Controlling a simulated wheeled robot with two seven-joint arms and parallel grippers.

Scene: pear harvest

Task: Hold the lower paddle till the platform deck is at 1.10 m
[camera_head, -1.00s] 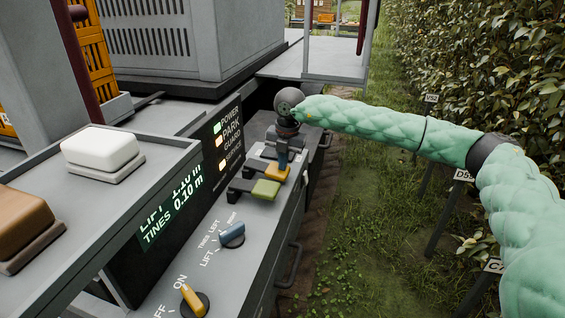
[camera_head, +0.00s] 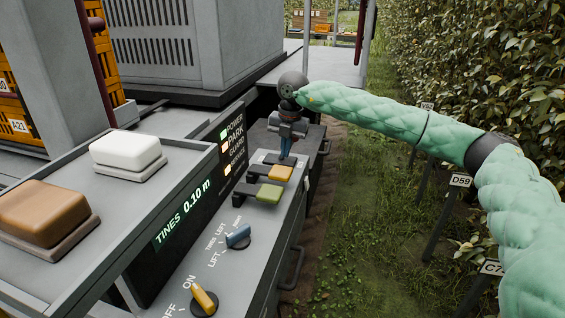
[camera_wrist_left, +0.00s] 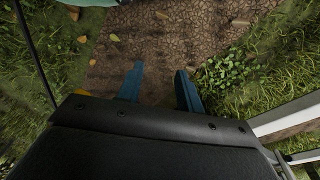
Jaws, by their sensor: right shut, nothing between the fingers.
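Two paddles sit on the console's grey top in the head view: an orange one (camera_head: 280,173) and a yellow-green one (camera_head: 269,194) nearer me. I cannot read which is the lower paddle. My right gripper (camera_head: 286,156) points down with blue fingers shut and empty, just behind and above the orange paddle. It looks clear of the paddle. The display (camera_head: 184,221) reads "TINES 0.10 m"; the lift line above it is hidden by the tray edge. My left gripper (camera_wrist_left: 158,84) is open and empty over bare ground in the left wrist view.
A blue selector knob (camera_head: 238,236) and a yellow on/off knob (camera_head: 204,299) are on the console. White (camera_head: 125,149) and brown (camera_head: 43,207) blocks sit on the upper shelf at left. A hedge (camera_head: 490,80) stands right, with a grassy strip between.

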